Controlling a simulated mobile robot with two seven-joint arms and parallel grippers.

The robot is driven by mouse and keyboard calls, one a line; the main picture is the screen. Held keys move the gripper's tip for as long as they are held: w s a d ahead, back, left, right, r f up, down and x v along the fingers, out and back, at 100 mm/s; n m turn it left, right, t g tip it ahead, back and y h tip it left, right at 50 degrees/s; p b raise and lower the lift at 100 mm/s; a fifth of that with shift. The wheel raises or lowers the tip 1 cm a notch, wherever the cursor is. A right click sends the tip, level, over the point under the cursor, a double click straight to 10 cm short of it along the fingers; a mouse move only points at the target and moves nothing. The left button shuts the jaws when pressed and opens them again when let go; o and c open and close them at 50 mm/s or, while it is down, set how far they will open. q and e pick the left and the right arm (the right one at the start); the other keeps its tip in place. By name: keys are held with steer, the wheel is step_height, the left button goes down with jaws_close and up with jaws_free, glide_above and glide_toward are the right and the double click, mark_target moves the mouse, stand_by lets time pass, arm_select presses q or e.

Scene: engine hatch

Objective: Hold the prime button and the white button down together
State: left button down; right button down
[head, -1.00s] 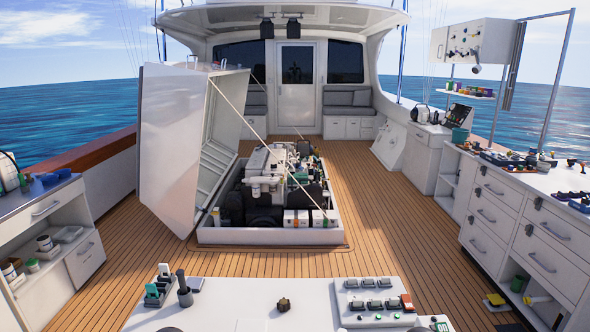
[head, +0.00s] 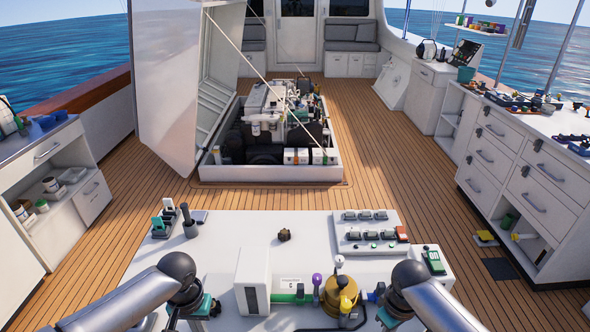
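A white console top (head: 215,245) fills the lower middle of the head view. A brass dome-shaped unit (head: 340,292) stands near its front, with a white round knob (head: 339,262) above it and a yellow part on it. I cannot tell which controls are the prime button and the white button. My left gripper (head: 200,308) is low at the left of the console, left of a white box (head: 253,280). My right gripper (head: 387,316) is low at the right, right of the brass unit. Their fingertips are too hidden to tell open from shut. Neither visibly presses a control.
A switch panel (head: 366,218) with grey switches and a red one sits at the console's back right, a green handheld device (head: 433,260) at its right edge. A dark knob (head: 284,235) stands mid-console. Beyond are wooden deck and the open engine hatch (head: 270,172).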

steer(key=shift+f, duration=0.45)
arm_select(q)
steer(key=shift+f, duration=1.5)
stand_by(1.0)
